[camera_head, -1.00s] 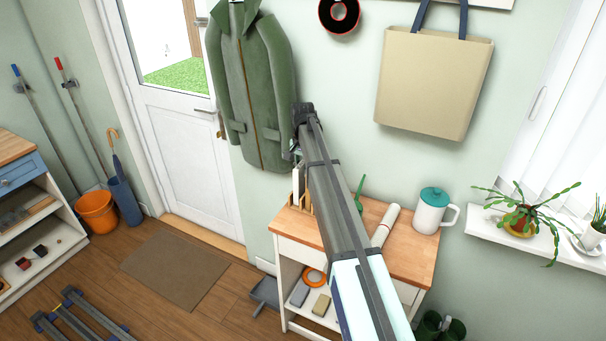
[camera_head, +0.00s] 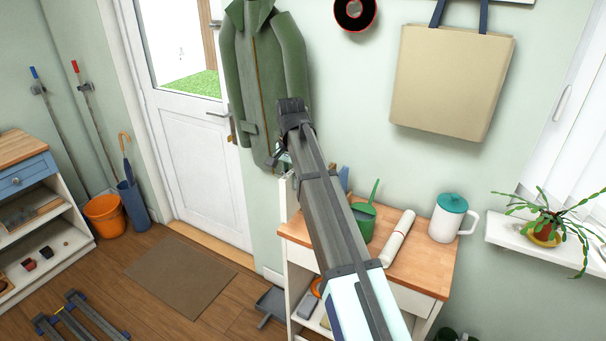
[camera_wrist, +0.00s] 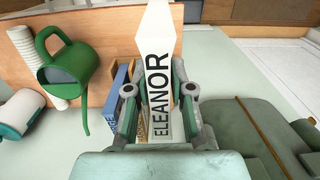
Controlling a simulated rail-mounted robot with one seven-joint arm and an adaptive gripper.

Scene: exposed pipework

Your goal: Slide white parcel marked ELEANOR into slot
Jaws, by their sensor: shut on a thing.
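The white parcel marked ELEANOR (camera_wrist: 158,75) is between the fingers of my gripper (camera_wrist: 158,92), which is shut on it. In the head view the parcel shows as a narrow upright white piece (camera_head: 284,198) left of my arm, by the left end of the table. In the wrist view a wooden divider (camera_wrist: 138,72) and a blue item (camera_wrist: 120,88) of the rack stand just left of the parcel. The slot itself is hidden, and I cannot tell whether the parcel touches the rack. My arm covers much of the rack in the head view.
The table (camera_head: 415,262) also holds a green watering can (camera_head: 362,220), a white roll (camera_head: 398,238) and a white jug with a teal lid (camera_head: 449,218). A green coat (camera_head: 262,85) hangs on the wall close behind my gripper. A tote bag (camera_head: 450,85) hangs to the right.

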